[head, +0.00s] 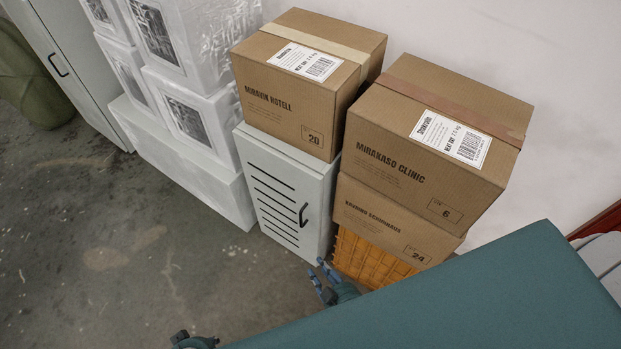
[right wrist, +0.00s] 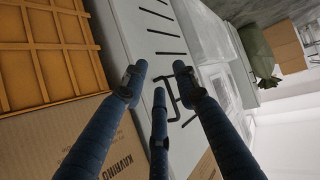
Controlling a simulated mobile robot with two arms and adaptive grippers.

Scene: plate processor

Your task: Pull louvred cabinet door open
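The louvred cabinet is white with dark slots in its door (head: 275,207). The door looks shut. Its black bar handle (head: 303,215) is on the door's right side. My right gripper (head: 323,276) is in front of and below the handle, with its blue fingers spread and nothing between them. In the right wrist view my right gripper (right wrist: 158,82) is open, facing the door (right wrist: 150,45). The handle (right wrist: 172,98) shows beyond the fingertips, partly hidden by the right finger; I see no grasp. A dark part of my left arm shows at the bottom edge; its fingers are not clear.
A carton (head: 292,85) sits on the cabinet. Stacked cartons (head: 420,150) stand on an orange crate (head: 372,258) to the right. Wrapped white blocks (head: 185,110) and a grey cabinet (head: 65,60) stand left. The floor (head: 150,250) before the door is clear.

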